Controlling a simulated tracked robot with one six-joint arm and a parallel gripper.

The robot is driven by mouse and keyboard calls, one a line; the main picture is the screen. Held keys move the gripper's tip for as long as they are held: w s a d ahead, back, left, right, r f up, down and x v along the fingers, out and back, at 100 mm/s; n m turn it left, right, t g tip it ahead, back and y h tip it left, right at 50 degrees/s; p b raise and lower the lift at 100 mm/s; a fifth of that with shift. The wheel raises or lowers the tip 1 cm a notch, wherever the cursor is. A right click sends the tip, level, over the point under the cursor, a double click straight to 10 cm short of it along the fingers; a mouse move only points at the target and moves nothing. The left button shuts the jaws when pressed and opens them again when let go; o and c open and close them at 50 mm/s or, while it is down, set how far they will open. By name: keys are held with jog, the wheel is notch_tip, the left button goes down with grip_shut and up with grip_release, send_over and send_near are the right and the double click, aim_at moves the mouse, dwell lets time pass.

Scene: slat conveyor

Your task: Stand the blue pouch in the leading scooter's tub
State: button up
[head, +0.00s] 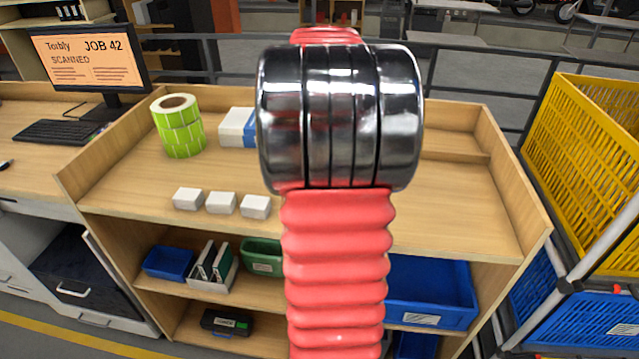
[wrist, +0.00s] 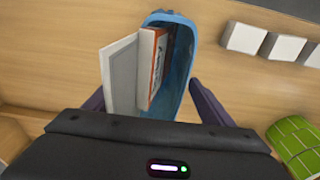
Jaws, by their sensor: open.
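A blue open holder (wrist: 181,75) lies below my gripper in the wrist view, with a white flat item (wrist: 120,75) and a white box with an orange-red edge (wrist: 152,62) in or against it. I cannot tell whether the holder is the pouch or a tub. My gripper (wrist: 150,95) is open, its dark fingers apart on either side of these things. Its black body hides their near end. In the head view, a white and blue thing (head: 250,133) on the bench shows partly behind my arm, which hides my gripper. I cannot make out a scooter.
The wooden bench (head: 445,215) has raised edges. A green roll stack (head: 183,135) and three small white boxes (head: 221,203) stand on it. The bench's right part is clear.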

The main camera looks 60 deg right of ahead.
jog(key=shift+c, duration=0.2)
dwell(0.3)
jog(key=c, duration=1.5)
notch_tip(320, 180, up, 10)
dwell(0.5)
